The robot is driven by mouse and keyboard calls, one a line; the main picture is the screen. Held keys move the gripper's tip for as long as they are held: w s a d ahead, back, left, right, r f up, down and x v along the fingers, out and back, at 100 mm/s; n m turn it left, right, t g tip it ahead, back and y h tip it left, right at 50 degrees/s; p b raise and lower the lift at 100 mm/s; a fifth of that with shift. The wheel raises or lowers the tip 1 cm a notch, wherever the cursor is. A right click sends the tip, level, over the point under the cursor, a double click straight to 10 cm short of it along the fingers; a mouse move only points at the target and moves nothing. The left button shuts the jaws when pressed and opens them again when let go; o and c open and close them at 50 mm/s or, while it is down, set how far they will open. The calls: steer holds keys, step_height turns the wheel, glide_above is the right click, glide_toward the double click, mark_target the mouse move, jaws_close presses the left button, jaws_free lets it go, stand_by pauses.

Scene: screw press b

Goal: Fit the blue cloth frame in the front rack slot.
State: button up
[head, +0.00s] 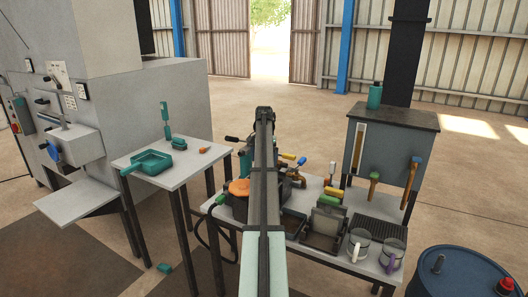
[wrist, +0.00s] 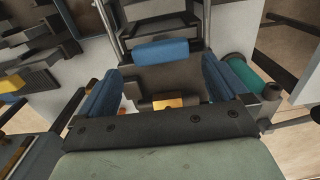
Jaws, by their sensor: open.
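In the wrist view my gripper (wrist: 160,76) is open, with its two blue-padded fingers spread wide left and right. A blue bar (wrist: 160,52), which looks like the top grip of the blue cloth frame, lies between and a little beyond the fingertips. Whether it sits within their depth is unclear. In the head view my arm covers the middle of the table and my gripper is hidden behind it. What looks like the rack (head: 322,232) stands right of the arm, with a green grip (head: 327,201) and a yellow grip (head: 333,192) at its top. I cannot make out the front slot.
Two mugs (head: 358,245) stand at the table's right end, beside a dark grate (head: 378,228). A grey cabinet (head: 385,150) with a flue rises behind. A small table (head: 178,180) with a teal tray (head: 151,163) is at left. A blue drum (head: 465,275) is at lower right.

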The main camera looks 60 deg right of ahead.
step_height(320, 180, down, 9)
stand_by(0.5)
steer(key=shift+c, duration=0.2)
steer(key=c, duration=1)
steer(key=shift+o, duration=0.2)
step_height(320, 180, up, 14)
steer(key=shift+f, duration=0.2)
stand_by(1.0)
